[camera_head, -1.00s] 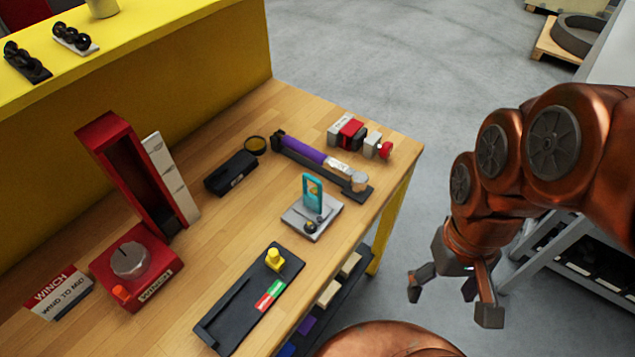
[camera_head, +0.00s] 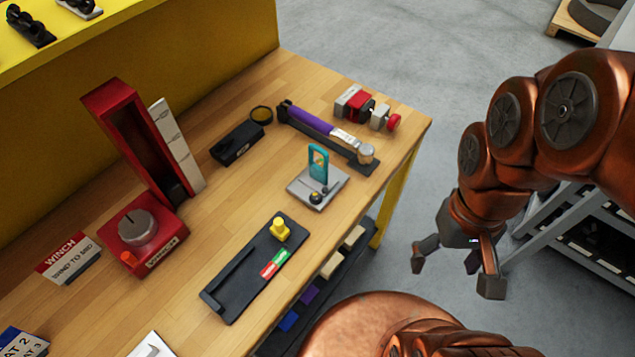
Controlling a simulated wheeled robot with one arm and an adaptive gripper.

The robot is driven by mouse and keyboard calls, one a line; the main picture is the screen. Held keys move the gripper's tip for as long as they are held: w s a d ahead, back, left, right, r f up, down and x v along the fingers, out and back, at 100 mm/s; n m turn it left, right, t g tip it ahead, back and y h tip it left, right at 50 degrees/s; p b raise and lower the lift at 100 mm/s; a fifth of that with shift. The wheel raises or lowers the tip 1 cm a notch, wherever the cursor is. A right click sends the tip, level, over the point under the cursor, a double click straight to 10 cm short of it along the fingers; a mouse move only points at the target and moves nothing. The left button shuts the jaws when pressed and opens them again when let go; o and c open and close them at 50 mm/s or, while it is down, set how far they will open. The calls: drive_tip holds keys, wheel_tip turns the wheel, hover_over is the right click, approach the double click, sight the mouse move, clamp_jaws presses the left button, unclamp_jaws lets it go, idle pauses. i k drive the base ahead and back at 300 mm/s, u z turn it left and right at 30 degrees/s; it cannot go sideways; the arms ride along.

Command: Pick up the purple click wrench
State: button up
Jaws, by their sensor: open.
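The purple click wrench (camera_head: 311,121) lies in a black holder (camera_head: 367,167) near the far right part of the wooden workbench. It has a purple handle, a silver shaft and a round grey head (camera_head: 365,153) at its right end. My gripper (camera_head: 452,278) hangs in the air over the floor, to the right of the bench and well apart from the wrench. Its fingers are spread and nothing is between them.
A red-and-grey device (camera_head: 361,104) sits behind the wrench, and a teal-topped fixture (camera_head: 318,165) stands in front of it. A black box (camera_head: 237,144), a slider panel (camera_head: 234,285) and a red winch unit (camera_head: 144,230) are farther left. The bench's right edge (camera_head: 412,150) lies between wrench and gripper.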

sight(365, 152)
drive_tip(key=k, duration=0.6)
drive_tip(key=u, duration=1.2)
drive_tip(key=i, duration=0.45)
